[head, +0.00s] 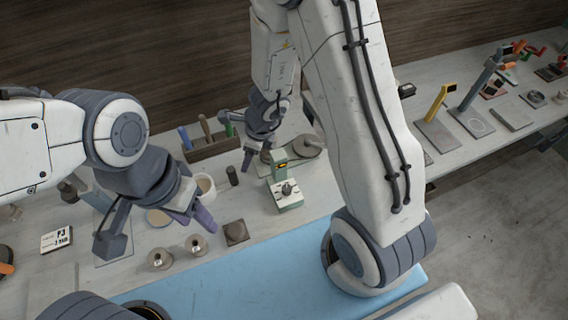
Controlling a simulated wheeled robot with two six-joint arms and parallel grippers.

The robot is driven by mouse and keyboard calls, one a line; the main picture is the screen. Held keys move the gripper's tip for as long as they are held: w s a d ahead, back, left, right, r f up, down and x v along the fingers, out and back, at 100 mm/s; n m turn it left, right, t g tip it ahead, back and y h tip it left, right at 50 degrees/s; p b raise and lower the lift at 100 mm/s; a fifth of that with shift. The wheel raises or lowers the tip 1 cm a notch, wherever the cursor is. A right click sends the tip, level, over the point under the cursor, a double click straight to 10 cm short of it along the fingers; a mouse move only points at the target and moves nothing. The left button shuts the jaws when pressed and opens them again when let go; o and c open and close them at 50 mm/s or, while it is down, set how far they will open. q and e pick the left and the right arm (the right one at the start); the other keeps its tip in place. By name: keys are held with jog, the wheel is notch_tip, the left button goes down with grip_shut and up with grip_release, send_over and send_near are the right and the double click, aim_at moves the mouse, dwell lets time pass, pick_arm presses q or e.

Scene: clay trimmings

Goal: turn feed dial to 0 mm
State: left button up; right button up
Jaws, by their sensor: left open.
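The feed dial appears to be the dark round knob (287,188) on top of a small pale green and white unit (289,204). An upright post with a small orange display (281,167) stands at its back; the reading is too small to make out. My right gripper (257,162) points down just behind and left of the unit, apart from the knob. Its jaw gap is not clear. My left gripper (157,238) is open and empty, fingers wide apart, over the left part of the bench.
Two small metal weights (160,259), a dark square block (235,232) and a white cup (203,187) stand near my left gripper. A tool rack (212,146) is behind. A round grey plate (297,147) lies behind the unit.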

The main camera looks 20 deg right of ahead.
aim_at(287, 188)
pick_arm(q)
notch_tip(287, 188, up, 4)
jog(key=p, duration=0.3)
pick_arm(e)
jog(key=s+d+f+m+g+h, duration=0.1)
jog(key=s+d+f+m, duration=0.15)
jog(key=d+m, duration=0.3)
jog(key=s+d+f+m+g+h, duration=0.1)
jog(key=d+f+m+h, duration=0.1)
jog(key=d+f+m, duration=0.35)
jog(key=f+b, duration=0.2)
jog(key=a+f+m+b, duration=0.1)
jog(key=f+b, duration=0.2)
jog(key=f+m+b, duration=0.1)
jog(key=f+b, duration=0.1)
jog(key=b, duration=0.1)
jog(key=shift+s+a+f, duration=0.15)
jog(key=shift+a+f, duration=0.1)
jog(key=shift+f, duration=0.05)
jog(key=shift+f+b, duration=0.8)
jog(key=shift+b, duration=0.05)
pick_arm(q)
notch_tip(287, 188, down, 9)
jog(key=d, duration=0.1)
jog(key=shift+f, duration=0.15)
pick_arm(e)
grip_shut()
